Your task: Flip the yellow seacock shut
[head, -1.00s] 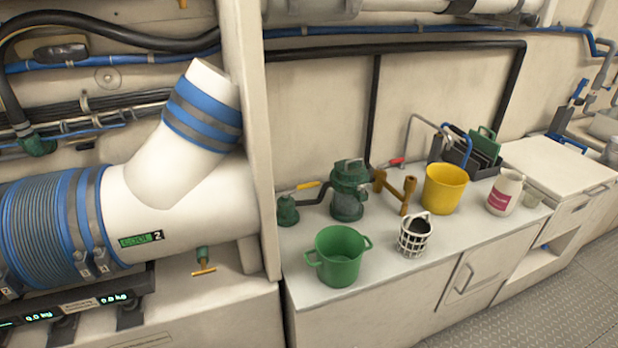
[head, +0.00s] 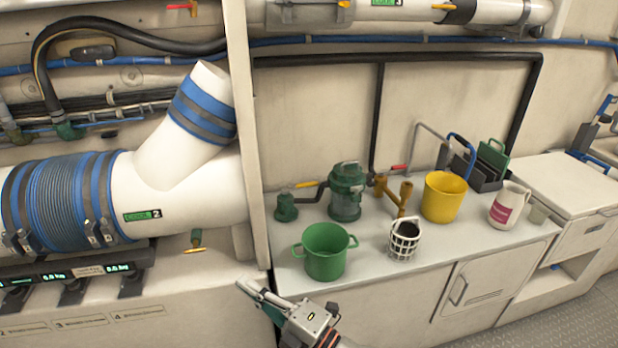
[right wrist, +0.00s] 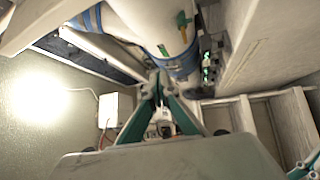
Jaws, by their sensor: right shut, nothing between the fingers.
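A valve with a yellow lever (head: 304,184) and a green body (head: 286,209) stands at the left back of the white counter, left of the green strainer (head: 346,195). The lever lies nearly level and points right, towards the strainer. My right gripper (head: 257,297) is at the bottom of the head view, in front of the counter's left front corner, pointing up and left. It is shut and empty, well apart from the lever. Its fingers also show in the right wrist view (right wrist: 161,92), tips together; I cannot make out the yellow lever there. My left gripper is not in view.
A green pot (head: 325,262) stands on the counter between my right gripper and the valve. A white basket (head: 404,242), yellow bucket (head: 443,197) and red lever (head: 398,168) are farther right. A thick white pipe (head: 205,195) and an upright post (head: 243,130) are at left.

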